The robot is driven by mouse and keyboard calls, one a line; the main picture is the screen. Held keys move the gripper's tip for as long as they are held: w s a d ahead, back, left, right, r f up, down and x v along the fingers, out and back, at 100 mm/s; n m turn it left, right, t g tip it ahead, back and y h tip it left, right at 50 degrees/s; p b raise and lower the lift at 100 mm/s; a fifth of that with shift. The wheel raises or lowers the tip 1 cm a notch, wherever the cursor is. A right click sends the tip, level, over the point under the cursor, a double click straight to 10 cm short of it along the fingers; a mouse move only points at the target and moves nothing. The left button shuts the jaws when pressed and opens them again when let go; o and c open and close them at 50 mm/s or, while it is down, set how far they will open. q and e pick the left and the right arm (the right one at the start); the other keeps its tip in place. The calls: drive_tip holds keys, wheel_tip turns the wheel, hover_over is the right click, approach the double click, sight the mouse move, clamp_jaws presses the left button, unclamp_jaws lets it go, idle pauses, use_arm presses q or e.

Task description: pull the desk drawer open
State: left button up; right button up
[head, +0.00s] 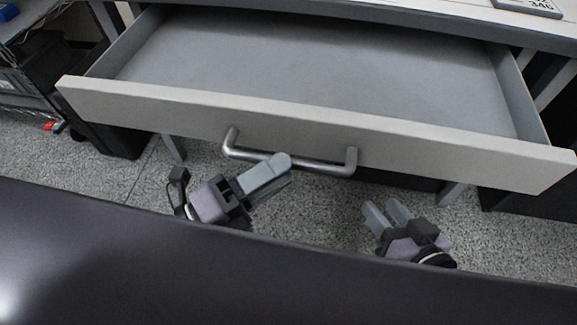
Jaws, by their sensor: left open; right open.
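The desk drawer (300,128) stands pulled well out from under the desk top, and its grey inside is empty. Its metal bar handle (326,166) is on the middle of the light front panel. My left gripper (278,174) is open, with its fingertips at the left half of the handle, overlapping the bar in the picture. I cannot tell whether they touch it. My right gripper (384,209) is open and empty, below and to the right of the handle, apart from it.
The desk top (400,12) runs along the back, with a labelled item (528,7) at its right end. Dark cabinets or boxes (95,105) stand at the left, beside a shelf. Speckled floor (330,220) is clear below the drawer.

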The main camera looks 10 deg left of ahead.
use_arm(q)
drive_tip(key=shift+b+v, duration=0.85)
drive_tip(key=shift+v, duration=1.05)
use_arm(e)
drive_tip(key=shift+w+a+f+y, duration=0.1)
drive_tip(key=shift+a+f+y, duration=0.05)
drive_tip(key=shift+a+y, duration=0.3)
drive_tip(key=shift+a+f+y, duration=0.15)
drive_tip(key=shift+a+y, duration=0.1)
drive_tip(key=shift+a, duration=0.25)
use_arm(q)
drive_tip(key=shift+d, duration=0.1)
use_arm(e)
drive_tip(key=shift+d, duration=0.15)
